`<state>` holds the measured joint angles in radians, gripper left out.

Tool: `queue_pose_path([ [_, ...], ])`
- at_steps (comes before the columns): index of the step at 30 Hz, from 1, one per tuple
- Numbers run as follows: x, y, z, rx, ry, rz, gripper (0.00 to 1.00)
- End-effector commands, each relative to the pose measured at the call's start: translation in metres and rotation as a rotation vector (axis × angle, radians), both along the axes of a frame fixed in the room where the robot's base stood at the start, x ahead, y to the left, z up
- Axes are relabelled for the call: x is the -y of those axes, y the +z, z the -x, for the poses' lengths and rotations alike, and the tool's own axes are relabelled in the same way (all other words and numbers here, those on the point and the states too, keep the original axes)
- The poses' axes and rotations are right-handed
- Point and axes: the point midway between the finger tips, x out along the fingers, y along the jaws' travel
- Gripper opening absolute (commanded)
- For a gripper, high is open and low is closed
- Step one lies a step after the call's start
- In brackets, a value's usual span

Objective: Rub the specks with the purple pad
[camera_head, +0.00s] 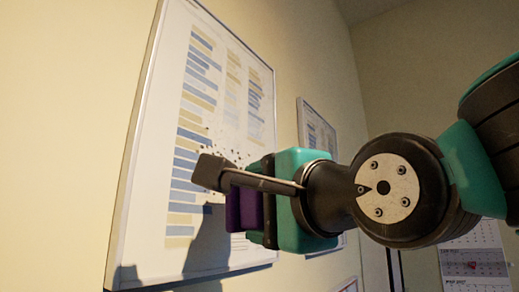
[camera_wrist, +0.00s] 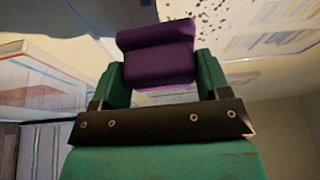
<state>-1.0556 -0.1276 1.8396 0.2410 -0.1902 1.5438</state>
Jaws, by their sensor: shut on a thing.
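My gripper (camera_wrist: 158,87) is shut on the purple pad (camera_wrist: 158,53), which sits between its two green fingers in the wrist view. In the head view the purple pad (camera_head: 243,207) is partly hidden by my gripper and wrist camera mount. Dark specks (camera_head: 214,150) lie on a framed white board (camera_head: 150,190) with blue and tan bars, on the wall. In the wrist view the specks (camera_wrist: 232,22) show beyond the pad, up and to the right. The pad is close to the board; I cannot tell whether it touches.
A smaller framed chart (camera_head: 316,125) hangs on the same wall, behind my gripper in the head view. A wall calendar (camera_head: 474,262) hangs at the lower right. The wall left of the board is bare.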

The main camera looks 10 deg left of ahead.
Motion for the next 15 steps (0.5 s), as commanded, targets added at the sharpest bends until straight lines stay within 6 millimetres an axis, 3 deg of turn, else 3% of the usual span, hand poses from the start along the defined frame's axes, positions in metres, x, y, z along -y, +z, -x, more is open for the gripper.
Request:
queue_pose_path([
  [1, 0.006, 0.019, 0.016, -0.013, 0.014, -0.015, 0.32],
  [6, 0.023, 0.045, 0.043, -0.057, 0.029, -0.026, 0.32],
  [11, 0.024, 0.052, 0.047, -0.070, 0.032, -0.026, 0.32],
  [15, 0.012, 0.053, 0.042, -0.071, 0.031, -0.023, 0.32],
])
